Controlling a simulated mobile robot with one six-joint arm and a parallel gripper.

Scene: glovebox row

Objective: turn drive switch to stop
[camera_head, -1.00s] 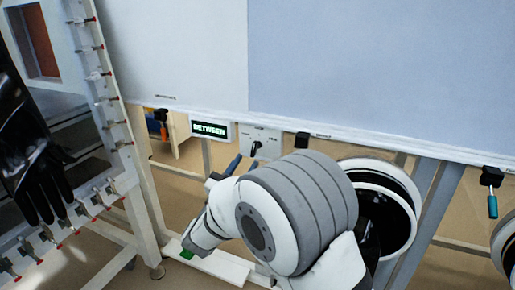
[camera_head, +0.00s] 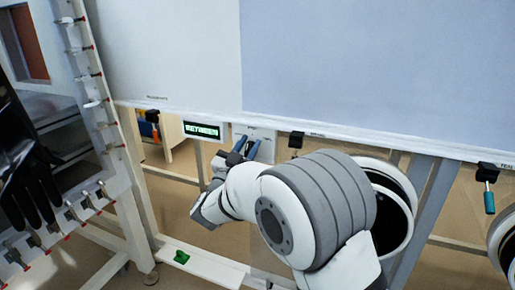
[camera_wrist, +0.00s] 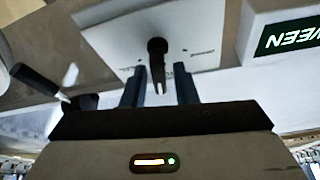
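The drive switch is a black knob (camera_wrist: 157,58) on a pale plate (camera_wrist: 110,38) in the wrist view. The plate (camera_head: 266,134) also shows in the head view, below the large panel, with my fingers in front of it. My gripper (camera_wrist: 158,88) is open. Its two blue-grey fingers stand apart, one to each side of the knob's lower end as seen in the wrist view. I cannot tell whether they touch it. In the head view my gripper (camera_head: 245,147) covers the knob. The display (camera_head: 203,131) beside the plate reads BETWEEN.
A black clamp-like part (camera_head: 296,140) sits right of the plate; another with a teal handle (camera_head: 488,180) is further right. A round white-rimmed port (camera_head: 398,190) is behind my arm. A clamp-lined frame with a black glove (camera_head: 28,185) stands left. A green object (camera_head: 181,257) lies low.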

